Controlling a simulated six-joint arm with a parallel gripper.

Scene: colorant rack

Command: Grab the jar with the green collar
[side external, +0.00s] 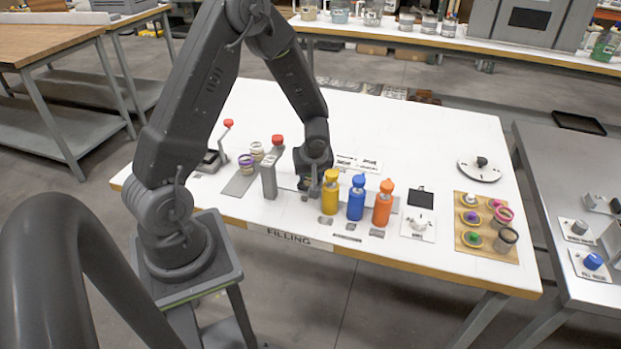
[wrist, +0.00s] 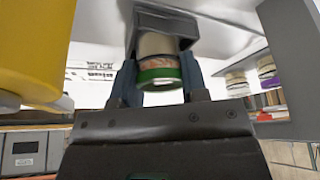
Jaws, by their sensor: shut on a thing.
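The jar with the green collar (wrist: 158,73) shows in the middle of the wrist view, with a pale body and the green band at its near end. My gripper (wrist: 158,88) is shut on it, one finger on each side of the jar. In the side external view my gripper (side external: 312,183) is low over the white table, just left of the yellow bottle. The jar is mostly hidden there behind the gripper and the bottle.
A yellow bottle (side external: 330,192), a blue bottle (side external: 356,198) and an orange bottle (side external: 383,204) stand right of my gripper. A grey post (side external: 269,178) stands left. Jars with a purple collar (side external: 246,164) and a pale collar (side external: 257,150) stand further left.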

